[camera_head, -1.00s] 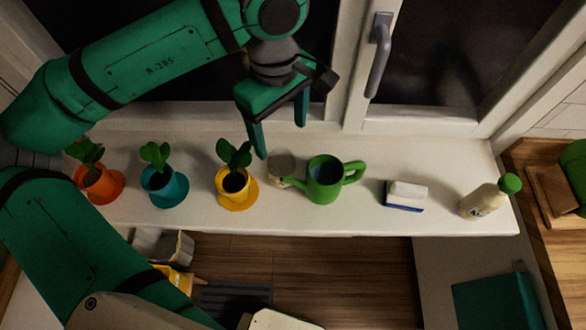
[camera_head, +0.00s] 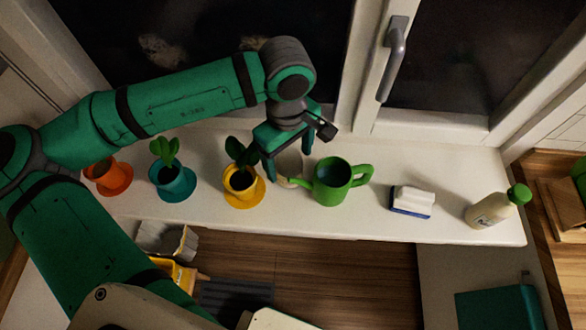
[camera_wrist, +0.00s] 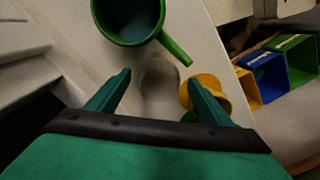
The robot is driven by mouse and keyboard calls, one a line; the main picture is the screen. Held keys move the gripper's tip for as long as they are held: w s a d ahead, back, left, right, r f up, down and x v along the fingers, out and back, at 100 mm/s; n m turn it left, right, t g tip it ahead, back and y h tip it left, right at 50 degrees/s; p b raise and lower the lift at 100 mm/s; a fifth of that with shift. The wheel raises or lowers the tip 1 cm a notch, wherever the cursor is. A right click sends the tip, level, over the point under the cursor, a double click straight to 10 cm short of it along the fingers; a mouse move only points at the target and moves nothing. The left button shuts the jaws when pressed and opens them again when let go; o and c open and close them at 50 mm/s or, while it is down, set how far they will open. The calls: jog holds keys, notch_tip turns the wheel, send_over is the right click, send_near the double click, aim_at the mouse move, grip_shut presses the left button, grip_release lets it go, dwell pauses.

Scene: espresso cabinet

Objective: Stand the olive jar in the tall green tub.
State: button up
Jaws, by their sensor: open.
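A small pale, see-through jar (camera_head: 291,164), which I take for the olive jar, stands on the white sill between the yellow plant pot and the green watering can. It also shows in the wrist view (camera_wrist: 159,82). My gripper (camera_head: 290,168) is open above the sill, with its fingers on either side of the jar in the wrist view (camera_wrist: 158,78). I cannot tell whether a finger touches it. A green tub (camera_wrist: 299,60) stands at the right of the wrist view, at the end of a row beside a blue and a yellow tub.
The yellow plant pot (camera_head: 242,190) is close left of my gripper, the green watering can (camera_head: 333,184) close right. A teal pot (camera_head: 172,183) and an orange pot (camera_head: 108,177) stand farther left. The window is behind.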

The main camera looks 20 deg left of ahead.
jog(key=c, duration=1.8)
jog(key=shift+o, duration=0.2)
jog(key=shift+r, duration=0.1)
notch_tip(320, 180, up, 28)
